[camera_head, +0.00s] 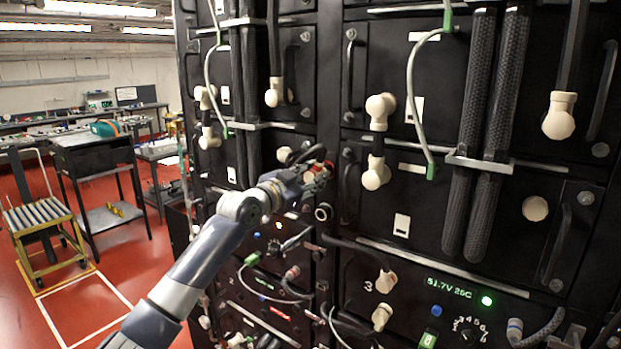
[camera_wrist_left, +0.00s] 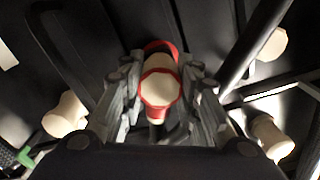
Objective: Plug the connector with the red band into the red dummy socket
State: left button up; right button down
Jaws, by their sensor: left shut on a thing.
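My left gripper (camera_head: 318,176) is raised in front of the black battery rack, near the middle of the head view. In the left wrist view its fingers (camera_wrist_left: 158,100) are shut on a cream connector with red edging and a red band (camera_wrist_left: 158,88). In the head view only a bit of red shows at the fingertips. A red ring (camera_wrist_left: 160,45) shows just beyond the connector in the wrist view, at or against its far end. I cannot tell whether this is the red dummy socket or how far the connector sits in it. My right gripper is not in view.
Cream connectors with cables (camera_head: 376,172) stick out of the rack around the gripper. A cream connector with a reddish band (camera_head: 292,272) sits lower. Thick braided conduits (camera_head: 485,130) run down the right side. A cart (camera_head: 40,215) and a workbench stand on the open red floor at left.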

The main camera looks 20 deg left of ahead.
pick_arm(q)
jog(key=shift+w+d+r, duration=0.1)
jog(key=shift+w, duration=0.1)
jog(key=o, duration=1.3)
jog(key=shift+c, duration=0.2)
jog(key=shift+s, duration=0.1)
jog(key=shift+s+a, duration=0.25)
jog(key=shift+s, duration=0.25)
jog(key=v, duration=1.1)
jog(key=shift+w+d, duration=0.1)
